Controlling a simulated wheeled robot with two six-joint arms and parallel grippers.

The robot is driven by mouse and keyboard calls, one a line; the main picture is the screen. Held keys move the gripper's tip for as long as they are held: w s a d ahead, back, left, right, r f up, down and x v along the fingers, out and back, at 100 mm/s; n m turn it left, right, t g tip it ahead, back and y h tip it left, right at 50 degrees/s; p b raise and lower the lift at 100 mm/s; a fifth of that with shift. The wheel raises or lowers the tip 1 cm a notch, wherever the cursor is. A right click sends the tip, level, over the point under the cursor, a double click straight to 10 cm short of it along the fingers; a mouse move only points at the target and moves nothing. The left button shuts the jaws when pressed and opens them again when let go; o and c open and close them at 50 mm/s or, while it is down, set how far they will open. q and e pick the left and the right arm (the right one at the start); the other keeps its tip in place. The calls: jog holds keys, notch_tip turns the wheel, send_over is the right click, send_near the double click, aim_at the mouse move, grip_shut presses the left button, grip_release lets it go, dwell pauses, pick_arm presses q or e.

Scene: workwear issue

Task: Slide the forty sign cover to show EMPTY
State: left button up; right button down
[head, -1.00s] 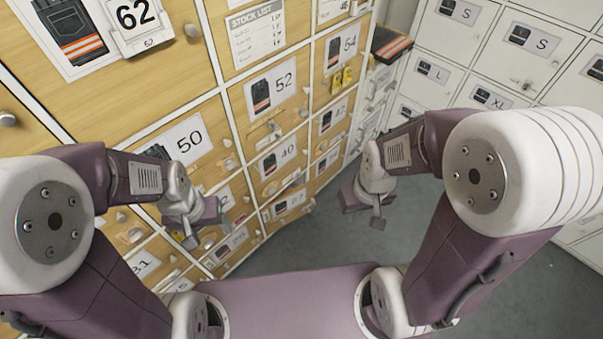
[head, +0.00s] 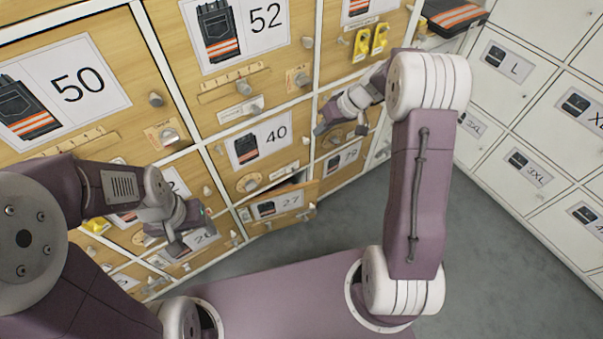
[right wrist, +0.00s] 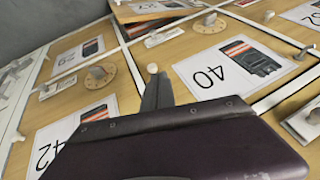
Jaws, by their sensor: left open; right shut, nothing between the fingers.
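The door numbered 40 (head: 262,141) is in the middle of the wooden locker front, with a picture of dark trousers on its label. Below the label a small white sign plate (head: 284,171) sits right of a round dial; its wording is too small to read. In the right wrist view, turned upside down, the sign plate (right wrist: 172,34) is beyond my fingers. My right gripper (head: 340,128) is shut and empty, right of door 40 and in front of the neighbouring door, apart from the sign. My left gripper (head: 178,230) is open and empty, low on the left.
The panel numbered 27 (head: 278,206), below door 40, stands out from the front. Knobs and dials project from several doors. Yellow hanging pieces (head: 370,42) are at upper right. White lockers (head: 535,125) stand on the right. The grey floor (head: 350,205) is clear.

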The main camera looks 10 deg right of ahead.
pick_arm(q)
notch_tip(320, 180, down, 6)
jog(key=b, duration=0.3)
jog(key=shift+b, duration=0.3)
pick_arm(e)
notch_tip(320, 180, down, 9)
jog(key=d+m, duration=0.1)
jog(key=d, duration=0.2)
jog(key=shift+s, duration=0.4)
pick_arm(q)
jog(key=shift+f, duration=0.1)
pick_arm(e)
jog(key=shift+a, duration=0.1)
jog(key=b, duration=0.4)
send_near(294, 170)
jog(key=w+d+f, duration=0.3)
jog(key=f, duration=0.2)
pick_arm(q)
notch_tip(294, 170, down, 6)
jog(key=b, duration=0.2)
pick_arm(e)
jog(key=a, duration=0.1)
jog(key=a+f, duration=0.1)
jog(key=a, duration=0.1)
jog(key=shift+s+a+f, duration=0.3)
jog(key=shift+s+f, duration=0.05)
